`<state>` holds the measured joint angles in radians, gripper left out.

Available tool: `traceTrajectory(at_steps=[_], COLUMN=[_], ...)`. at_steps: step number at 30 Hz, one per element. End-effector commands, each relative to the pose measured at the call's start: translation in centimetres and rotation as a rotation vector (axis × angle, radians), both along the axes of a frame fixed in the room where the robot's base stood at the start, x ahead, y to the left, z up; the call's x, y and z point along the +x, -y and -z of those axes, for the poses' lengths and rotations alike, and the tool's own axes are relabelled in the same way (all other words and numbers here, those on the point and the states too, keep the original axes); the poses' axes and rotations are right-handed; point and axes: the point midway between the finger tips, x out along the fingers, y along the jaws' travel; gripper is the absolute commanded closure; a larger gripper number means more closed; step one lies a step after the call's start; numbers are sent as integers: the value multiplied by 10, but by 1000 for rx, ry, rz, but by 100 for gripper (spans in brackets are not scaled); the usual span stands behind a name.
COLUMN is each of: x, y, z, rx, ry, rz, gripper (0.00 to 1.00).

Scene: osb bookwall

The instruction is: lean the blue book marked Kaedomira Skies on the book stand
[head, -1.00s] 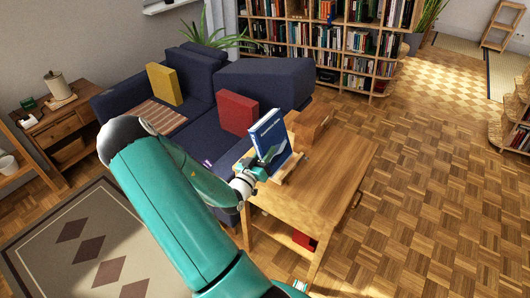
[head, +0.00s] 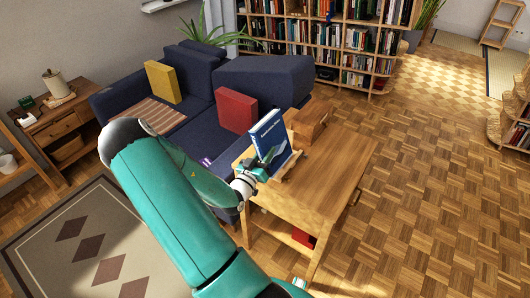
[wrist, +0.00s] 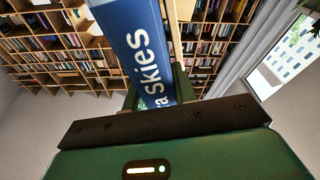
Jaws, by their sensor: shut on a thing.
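The blue book (head: 270,138) stands upright, tilted a little, above the near part of the wooden table (head: 325,175). Its spine (wrist: 146,45) shows white letters ending in "ra Skies" in the wrist view. My gripper (head: 263,167) is shut on the lower part of the book. The wooden book stand (head: 290,163) is on the table right at the book's base, partly hidden by the book and gripper. I cannot tell whether the book rests on it.
A wooden box (head: 308,121) stands on the table behind the book. The dark blue sofa (head: 200,125) with a red cushion (head: 236,109) is to the left. A red item (head: 303,238) lies on the table's lower shelf. The table's right side is clear.

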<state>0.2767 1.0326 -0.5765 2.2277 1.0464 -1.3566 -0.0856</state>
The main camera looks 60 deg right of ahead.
Motion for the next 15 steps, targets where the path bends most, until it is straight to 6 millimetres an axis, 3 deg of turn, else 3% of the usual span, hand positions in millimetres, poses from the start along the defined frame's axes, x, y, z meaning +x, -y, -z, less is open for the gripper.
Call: traceTrajectory(at_steps=[15], x=[-2], y=[0], z=[5], rx=[-4], ry=[0], rz=[1], gripper=[100])
